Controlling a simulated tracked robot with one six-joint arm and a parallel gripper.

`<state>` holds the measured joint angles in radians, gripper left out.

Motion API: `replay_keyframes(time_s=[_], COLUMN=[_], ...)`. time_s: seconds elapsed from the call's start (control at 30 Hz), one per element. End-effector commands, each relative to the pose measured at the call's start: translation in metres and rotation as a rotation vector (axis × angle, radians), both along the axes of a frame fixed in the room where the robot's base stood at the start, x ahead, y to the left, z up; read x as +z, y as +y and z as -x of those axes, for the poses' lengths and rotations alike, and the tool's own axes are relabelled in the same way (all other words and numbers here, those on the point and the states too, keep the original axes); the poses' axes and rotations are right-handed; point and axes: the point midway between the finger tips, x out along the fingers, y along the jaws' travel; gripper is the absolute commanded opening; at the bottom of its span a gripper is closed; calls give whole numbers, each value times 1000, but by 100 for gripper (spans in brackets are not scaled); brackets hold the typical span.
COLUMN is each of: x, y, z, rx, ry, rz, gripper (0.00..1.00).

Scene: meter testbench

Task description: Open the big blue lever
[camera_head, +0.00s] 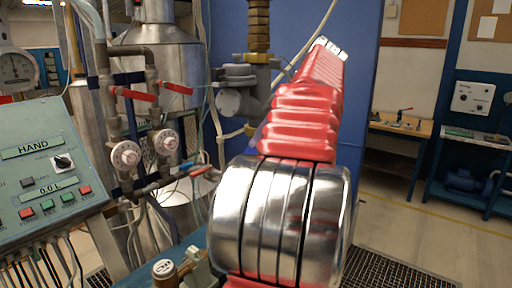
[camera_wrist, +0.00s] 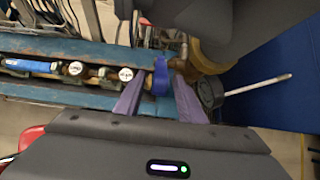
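In the wrist view, an upright blue lever (camera_wrist: 161,76) stands between the two purple fingers of my gripper (camera_wrist: 157,84). The fingers are apart, with a visible gap on each side of the lever. I cannot tell how far down the lever reaches between them. A longer blue handle (camera_wrist: 30,66) lies along the bench at the left of the wrist view. In the head view, my red and silver arm hides the gripper and most of the area around the big blue lever.
Pipes with red-handled valves (camera_head: 136,95) and white gauges stand left of my arm. A grey control panel (camera_head: 45,170) marked HAND is at the far left. A grey pipe fitting (camera_head: 240,90) is close behind my arm. A blue partition (camera_head: 285,30) stands behind.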

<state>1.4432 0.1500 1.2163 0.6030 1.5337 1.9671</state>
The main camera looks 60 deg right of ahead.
Motion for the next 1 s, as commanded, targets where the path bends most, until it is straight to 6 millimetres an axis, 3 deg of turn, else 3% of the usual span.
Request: replay_keyframes(time_s=[0.3,0.7,0.87,1.0], x=[37,43,42,38], y=[5,7,11,25], z=[28,33,31,28], rx=[-2,-2,0,4], ry=[-1,0,4,24], rz=[0,0,-8,-33], gripper=[36,36,25,15])
